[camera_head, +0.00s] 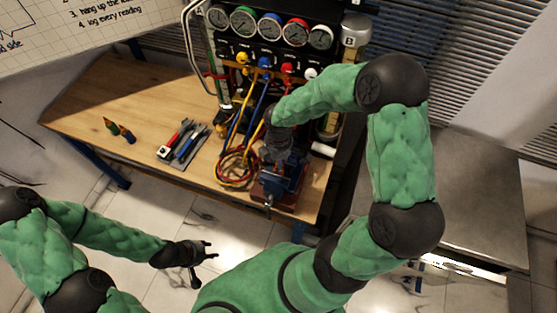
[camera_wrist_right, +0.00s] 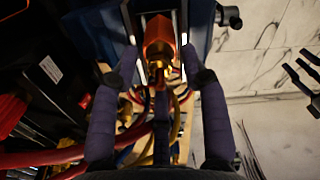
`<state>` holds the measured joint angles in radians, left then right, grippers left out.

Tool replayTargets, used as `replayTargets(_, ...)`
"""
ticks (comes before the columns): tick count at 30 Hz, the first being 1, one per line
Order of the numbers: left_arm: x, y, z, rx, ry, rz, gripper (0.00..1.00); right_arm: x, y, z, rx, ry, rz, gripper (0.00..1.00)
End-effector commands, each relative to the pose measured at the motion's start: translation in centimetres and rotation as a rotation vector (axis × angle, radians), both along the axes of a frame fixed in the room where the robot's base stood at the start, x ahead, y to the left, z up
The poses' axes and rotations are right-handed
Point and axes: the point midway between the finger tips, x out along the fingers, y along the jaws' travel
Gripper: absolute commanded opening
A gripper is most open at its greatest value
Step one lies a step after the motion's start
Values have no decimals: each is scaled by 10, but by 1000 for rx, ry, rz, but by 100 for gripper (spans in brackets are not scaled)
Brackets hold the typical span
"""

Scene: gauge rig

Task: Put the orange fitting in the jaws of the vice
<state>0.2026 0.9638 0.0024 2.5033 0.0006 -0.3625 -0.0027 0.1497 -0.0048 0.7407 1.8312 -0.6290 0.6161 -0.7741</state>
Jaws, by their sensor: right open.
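The blue vice (camera_head: 285,184) stands at the front right of the bench. In the right wrist view, the vice (camera_wrist_right: 196,18) fills the top. The orange fitting (camera_wrist_right: 158,36) sits between its bright jaw faces; I cannot tell how firmly the jaws hold it. My right gripper (camera_wrist_right: 160,62) is open, with one finger on each side of the fitting and a gap to it. In the head view the fitting is hidden by my right arm and gripper. My left gripper (camera_head: 208,251) is open and empty, out in front of the bench.
A gauge panel (camera_head: 270,32) with coloured hoses (camera_head: 236,165) stands behind the vice. A metal cabinet (camera_head: 470,190) is at the right. The left bench top is mostly clear.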

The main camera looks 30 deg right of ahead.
Motion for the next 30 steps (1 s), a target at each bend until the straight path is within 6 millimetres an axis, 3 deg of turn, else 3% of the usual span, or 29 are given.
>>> replayTargets(5, 0, 0, 4, 0, 0, 0, 40, 1, 0, 14, -1, -4, -1, 45)
replayTargets(19, 0, 0, 13, 0, 0, 0, 40, 1, 0, 101, -1, -4, 0, 45)
replayTargets(24, 0, 0, 14, 0, 0, 0, 40, 1, 0, 118, -1, -2, 1, 45)
replayTargets(30, 0, 0, 14, 0, 0, 0, 40, 0, 0, 123, 0, 0, 1, 45)
